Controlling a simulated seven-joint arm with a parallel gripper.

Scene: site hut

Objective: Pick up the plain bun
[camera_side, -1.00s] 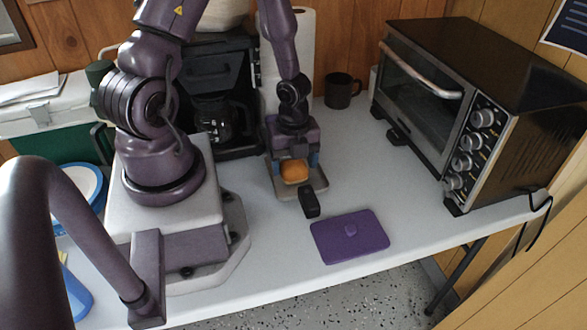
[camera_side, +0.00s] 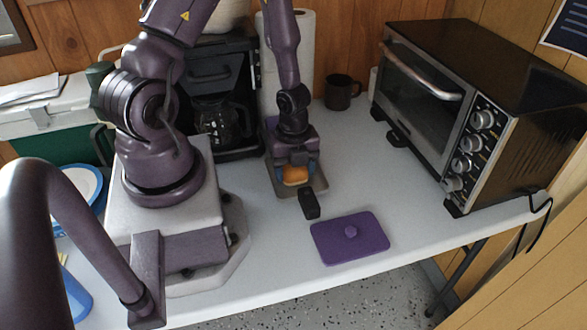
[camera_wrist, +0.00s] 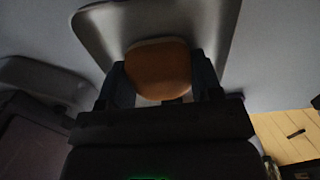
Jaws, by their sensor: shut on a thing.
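The plain bun (camera_side: 296,175) is orange-brown and sits low in a small grey tray (camera_side: 284,193) on the table. My gripper (camera_side: 297,168) is lowered over the tray, with its blue fingers at the two sides of the bun. It is shut on the bun. In the wrist view the bun (camera_wrist: 158,68) lies between the dark fingers of my gripper (camera_wrist: 160,82), with the tray (camera_wrist: 207,22) behind it. The bun's top is partly hidden by the gripper in the side view. I cannot tell whether the bun touches the tray floor.
A small black object (camera_side: 309,203) is at the tray's front edge. A purple lid with a knob (camera_side: 349,245) lies in front. A coffee maker (camera_side: 222,100) stands behind left, a paper roll (camera_side: 305,60) and mug (camera_side: 341,91) behind, a toaster oven (camera_side: 470,110) right.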

